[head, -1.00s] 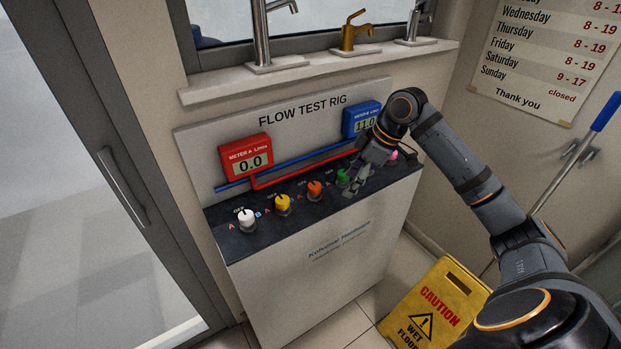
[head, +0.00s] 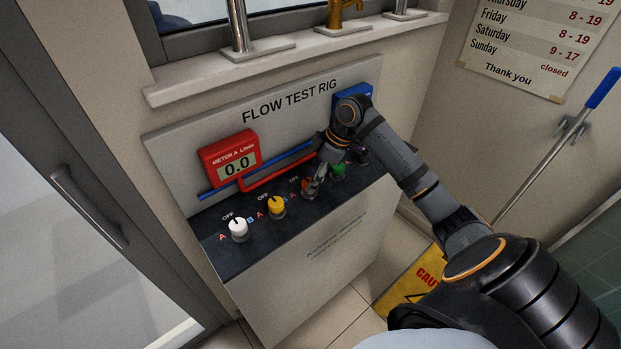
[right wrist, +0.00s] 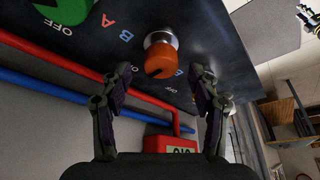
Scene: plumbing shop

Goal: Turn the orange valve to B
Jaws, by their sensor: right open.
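The orange valve (head: 307,189) is a small knob on the dark top of the flow test rig, partly hidden by my right gripper in the head view. My right gripper (head: 316,188) is open and empty at the valve. In the right wrist view the fingers stand apart, one on each side below the knob, not touching it as far as I can see. My left gripper is out of view.
A white valve (head: 238,228), a yellow valve (head: 277,206) and a green valve (head: 338,170) stand in the same row. The red meter A (head: 229,158) reads 0.0. The blue meter (head: 368,92) is mostly hidden by my arm. A yellow caution sign (head: 415,283) stands on the floor.

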